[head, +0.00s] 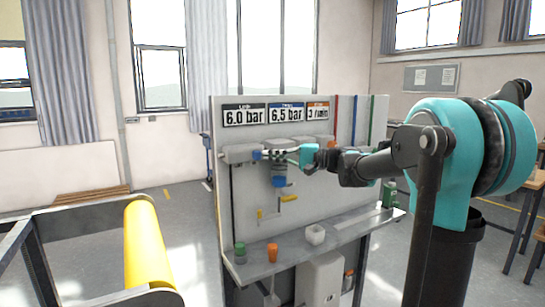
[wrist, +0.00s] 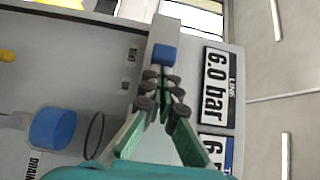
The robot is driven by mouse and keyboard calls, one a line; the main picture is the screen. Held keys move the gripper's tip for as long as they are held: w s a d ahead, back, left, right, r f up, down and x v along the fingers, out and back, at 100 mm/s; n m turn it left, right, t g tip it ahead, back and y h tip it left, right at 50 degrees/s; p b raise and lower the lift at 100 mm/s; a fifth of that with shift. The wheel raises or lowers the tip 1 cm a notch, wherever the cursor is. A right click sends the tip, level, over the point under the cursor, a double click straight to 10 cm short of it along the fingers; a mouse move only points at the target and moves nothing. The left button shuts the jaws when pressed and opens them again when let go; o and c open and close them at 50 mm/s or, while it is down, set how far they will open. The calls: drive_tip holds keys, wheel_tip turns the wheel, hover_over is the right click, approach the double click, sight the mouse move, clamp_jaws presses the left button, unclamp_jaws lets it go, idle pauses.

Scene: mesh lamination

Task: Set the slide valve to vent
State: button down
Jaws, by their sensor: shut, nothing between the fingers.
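A grey valve body (head: 238,153) is mounted at the upper left of the panel, and a small blue sleeve (head: 257,155) sits at its right end. I take this to be the slide valve; which position it is in cannot be told. In the wrist view the blue sleeve (wrist: 165,54) is just beyond my fingertips. My gripper (head: 269,154) reaches in from the right along the panel and is shut and empty. In the wrist view its green fingers with dark pads (wrist: 160,88) point at the sleeve. Whether they touch it cannot be told.
A blue-capped filter bowl (head: 279,174) hangs below my gripper, with yellow handles (head: 288,198) beneath. Pressure signs (head: 244,115) are above. A yellow roller (head: 147,245) is at front left.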

sight(257, 155)
drive_tip(key=s+a, duration=0.3)
drive_tip(key=a, duration=0.2)
drive_tip(key=shift+s+a, duration=0.2)
drive_tip(key=shift+s, duration=0.2)
